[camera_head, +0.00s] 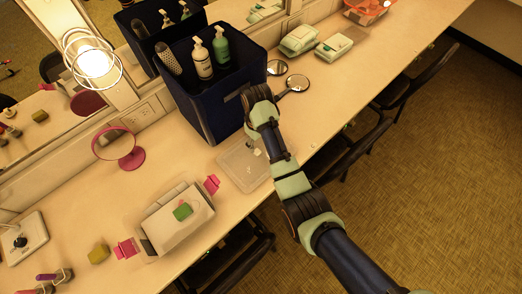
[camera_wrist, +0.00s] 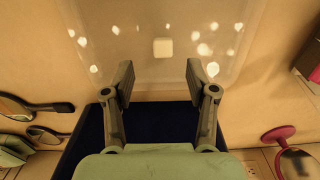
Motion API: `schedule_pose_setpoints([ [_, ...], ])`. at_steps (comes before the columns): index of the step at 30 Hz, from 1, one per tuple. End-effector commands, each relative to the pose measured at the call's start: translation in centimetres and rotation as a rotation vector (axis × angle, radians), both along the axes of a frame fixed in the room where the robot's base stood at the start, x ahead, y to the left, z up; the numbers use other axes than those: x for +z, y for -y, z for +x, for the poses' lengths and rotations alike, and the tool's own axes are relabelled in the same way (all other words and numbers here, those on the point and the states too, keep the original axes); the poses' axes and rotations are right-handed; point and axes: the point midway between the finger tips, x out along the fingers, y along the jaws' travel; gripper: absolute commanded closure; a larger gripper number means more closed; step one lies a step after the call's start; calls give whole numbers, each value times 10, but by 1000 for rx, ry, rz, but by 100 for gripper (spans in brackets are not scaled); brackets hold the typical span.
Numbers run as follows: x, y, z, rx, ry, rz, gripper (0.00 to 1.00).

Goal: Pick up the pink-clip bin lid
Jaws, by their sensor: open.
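The clear bin lid (camera_head: 240,174) lies flat on the counter, between the pink-clip bin (camera_head: 172,226) and the dark blue bin. In the wrist view the see-through lid (camera_wrist: 110,45) fills the top middle, with bright reflections and a small pale square knob (camera_wrist: 162,47). The pink-clip bin is pale, with a pink clip at each end and a green block on it. My gripper (camera_wrist: 160,80) is open and empty, and its fingertips show below the knob in the wrist view. In the head view my arm partly covers the lid's right side.
The tall dark blue bin (camera_head: 196,116), with bottles inside, stands close to my wrist. A pink round mirror (camera_head: 132,158) stands left of it. Hand mirrors (camera_head: 297,83) and pale green boxes (camera_head: 300,39) lie beyond my arm. Chairs (camera_head: 355,150) stand along the counter's front edge.

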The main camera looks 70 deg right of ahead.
Motion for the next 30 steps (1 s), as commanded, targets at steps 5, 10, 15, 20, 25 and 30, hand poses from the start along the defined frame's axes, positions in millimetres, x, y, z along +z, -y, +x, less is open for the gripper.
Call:
schedule_pose_setpoints([
  [5,-17,-1,0,-1,0,0,43],
  [10,-37,-3,3,0,-2,1,43],
  [15,-64,-3,4,-1,-1,0,43],
  [20,-69,-3,5,-1,1,-2,43],
  [25,-68,-3,5,-1,1,-2,53],
  [30,-68,-3,5,-1,1,-2,81],
])
